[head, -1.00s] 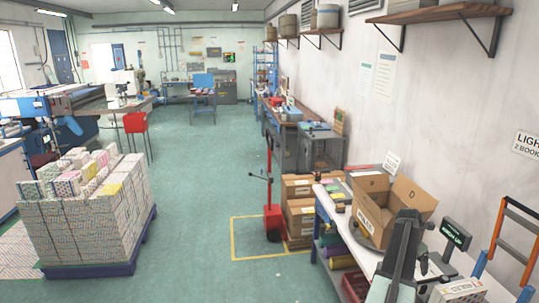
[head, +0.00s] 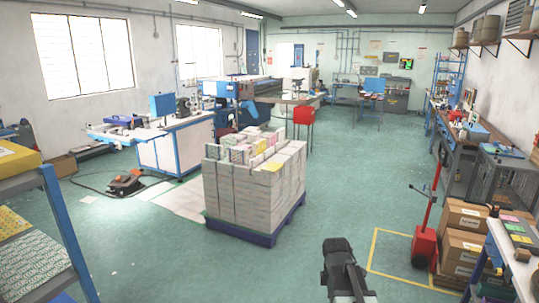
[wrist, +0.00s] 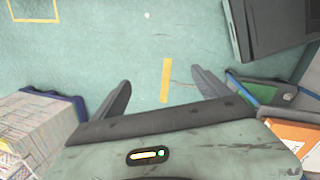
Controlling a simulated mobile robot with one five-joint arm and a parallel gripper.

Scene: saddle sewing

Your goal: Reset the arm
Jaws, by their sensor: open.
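My arm shows at the bottom centre of the head view, short and folded, with open floor around it. In the wrist view my gripper (wrist: 160,95) is open, its two dark fingers spread apart with nothing between them. Below the fingers lie the green floor (wrist: 190,40) and a short yellow stripe (wrist: 166,79). In the head view the fingertips cannot be made out.
A pallet of stacked paper blocks (head: 252,198) stands left of my arm. A red pallet jack (head: 425,243) and cardboard boxes (head: 463,220) stand right. A blue-framed rack (head: 68,231) is at far left. The aisle ahead (head: 345,165) is clear.

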